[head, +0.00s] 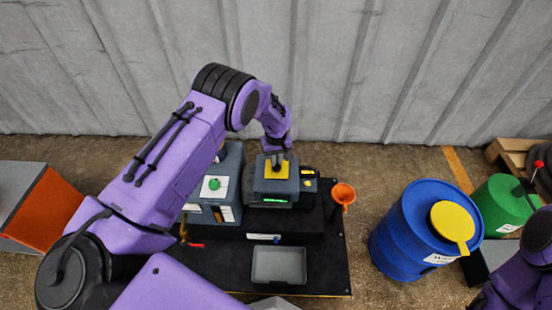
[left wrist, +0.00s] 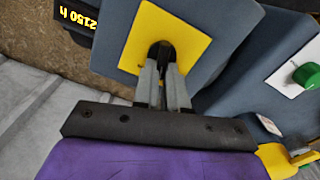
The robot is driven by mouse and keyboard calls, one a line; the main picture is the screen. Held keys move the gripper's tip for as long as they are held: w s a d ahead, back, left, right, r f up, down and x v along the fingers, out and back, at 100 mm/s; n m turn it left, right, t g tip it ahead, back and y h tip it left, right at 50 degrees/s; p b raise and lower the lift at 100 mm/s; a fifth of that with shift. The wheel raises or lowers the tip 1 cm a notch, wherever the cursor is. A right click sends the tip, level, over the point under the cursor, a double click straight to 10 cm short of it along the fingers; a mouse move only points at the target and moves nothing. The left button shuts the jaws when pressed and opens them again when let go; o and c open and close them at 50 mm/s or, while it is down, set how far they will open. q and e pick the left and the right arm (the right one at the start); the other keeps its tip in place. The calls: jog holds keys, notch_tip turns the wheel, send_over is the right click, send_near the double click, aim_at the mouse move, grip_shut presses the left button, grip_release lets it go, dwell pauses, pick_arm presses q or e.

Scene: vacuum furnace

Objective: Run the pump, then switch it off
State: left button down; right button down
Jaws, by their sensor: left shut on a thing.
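My left gripper (head: 278,160) reaches down onto a grey-blue unit with a yellow plate (head: 270,170) on top. In the left wrist view, the fingers (left wrist: 163,85) are shut on a dark knob (left wrist: 161,52) in the middle of the yellow plate (left wrist: 141,38); the fingers hide most of the knob, so its setting cannot be told. A lit green display (head: 275,198) is on the unit's front. A green knob (head: 214,185) on a white plate sits on the neighbouring box. My right gripper is not in view.
The units stand on a black bench with a grey tray (head: 279,265) at its front. A blue drum (head: 405,240) and a green drum (head: 497,200) stand to the right; a corrugated wall is behind.

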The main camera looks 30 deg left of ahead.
pick_arm(q)
jog(key=m, duration=0.4)
jog(key=shift+w+d+m, duration=0.2)
jog(key=shift+d+m, duration=0.05)
jog(key=shift+m, duration=0.05)
jog(key=shift+d+m+p, duration=0.2)
jog(key=shift+m+p, duration=0.1)
jog(key=shift+m, duration=1.9)
jog(key=c, duration=1.2)
grip_release()
notch_tip(320, 180, up, 11)
jog(key=shift+f+p, duration=0.2)
jog(key=shift+p, duration=0.5)
